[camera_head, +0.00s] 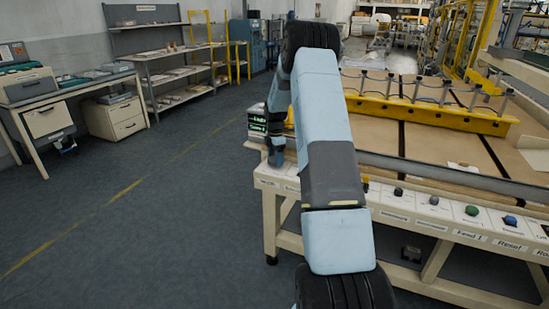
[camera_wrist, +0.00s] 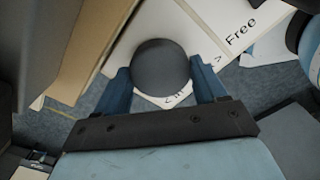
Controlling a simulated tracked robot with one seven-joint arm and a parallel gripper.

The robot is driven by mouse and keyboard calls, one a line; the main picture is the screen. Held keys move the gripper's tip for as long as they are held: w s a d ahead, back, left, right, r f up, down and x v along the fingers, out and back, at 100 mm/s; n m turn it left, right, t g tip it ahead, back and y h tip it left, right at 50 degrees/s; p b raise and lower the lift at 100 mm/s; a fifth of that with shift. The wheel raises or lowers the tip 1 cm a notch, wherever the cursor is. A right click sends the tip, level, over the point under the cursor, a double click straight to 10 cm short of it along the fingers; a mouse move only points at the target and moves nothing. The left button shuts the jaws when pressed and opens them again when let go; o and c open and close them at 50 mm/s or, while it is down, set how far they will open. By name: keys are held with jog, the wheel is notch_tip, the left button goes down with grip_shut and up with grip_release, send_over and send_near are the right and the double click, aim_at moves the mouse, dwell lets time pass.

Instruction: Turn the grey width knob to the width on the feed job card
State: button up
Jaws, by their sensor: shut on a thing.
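In the wrist view, a round dark grey knob (camera_wrist: 161,66) sits between the two blue fingers of my gripper (camera_wrist: 159,72). The gripper is shut on the knob, one finger on each side. A white panel label (camera_wrist: 222,28) beside it reads "Free"; other lettering below the knob is partly covered. The knob's pointer or setting cannot be seen.
A cream control ledge (camera_head: 425,226) runs along the machine, with black knobs, a green button (camera_head: 472,211) and a blue button (camera_head: 510,220). A small dark display (camera_head: 257,124) with green text stands by its left end. The floor (camera_head: 150,215) to the left is clear.

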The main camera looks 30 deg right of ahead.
jog(key=c, duration=0.3)
jog(key=shift+a, duration=0.1)
jog(key=shift+m, duration=0.3)
